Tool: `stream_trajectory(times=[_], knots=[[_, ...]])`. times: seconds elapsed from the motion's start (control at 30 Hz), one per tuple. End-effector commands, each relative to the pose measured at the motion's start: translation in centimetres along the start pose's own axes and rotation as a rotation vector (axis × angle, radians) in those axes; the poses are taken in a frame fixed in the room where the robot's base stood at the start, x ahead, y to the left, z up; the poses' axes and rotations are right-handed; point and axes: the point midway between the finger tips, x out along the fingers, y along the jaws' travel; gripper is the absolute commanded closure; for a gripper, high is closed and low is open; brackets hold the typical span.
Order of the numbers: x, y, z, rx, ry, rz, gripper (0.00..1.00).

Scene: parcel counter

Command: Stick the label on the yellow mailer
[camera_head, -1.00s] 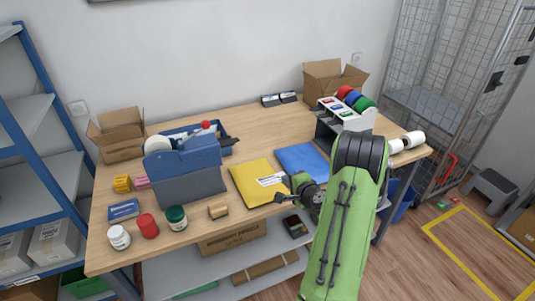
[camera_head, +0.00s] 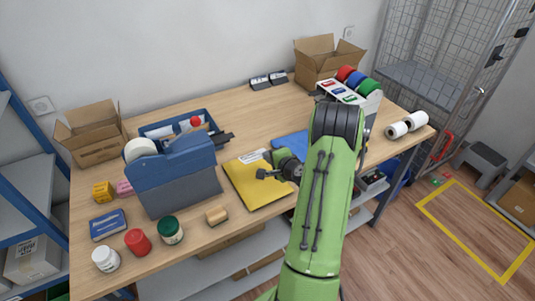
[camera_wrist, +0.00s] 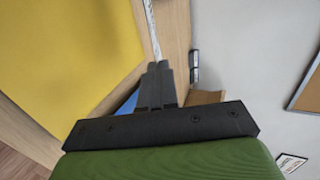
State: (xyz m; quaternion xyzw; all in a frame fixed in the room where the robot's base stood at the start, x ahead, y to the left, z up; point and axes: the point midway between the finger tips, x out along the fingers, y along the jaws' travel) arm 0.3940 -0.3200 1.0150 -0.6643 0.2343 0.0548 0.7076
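In the head view the label (camera_head: 251,157) shows over the far edge of the mailer, beside my gripper (camera_head: 270,158). I cannot tell whether the label touches the mailer. My arm hides part of the table to the right.
A blue mailer (camera_head: 291,144) lies right of the yellow one, partly hidden.

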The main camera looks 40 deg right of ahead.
Motion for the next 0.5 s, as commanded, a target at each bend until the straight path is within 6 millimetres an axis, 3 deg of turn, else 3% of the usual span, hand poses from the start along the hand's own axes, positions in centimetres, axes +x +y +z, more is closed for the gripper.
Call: stream_trajectory(times=[0.2,0.5], knots=[[1.5,3.4,0.0,0.002,-0.001,0.001,1.0],[3.0,6.5,0.0,0.001,-0.001,-0.001,1.0]])
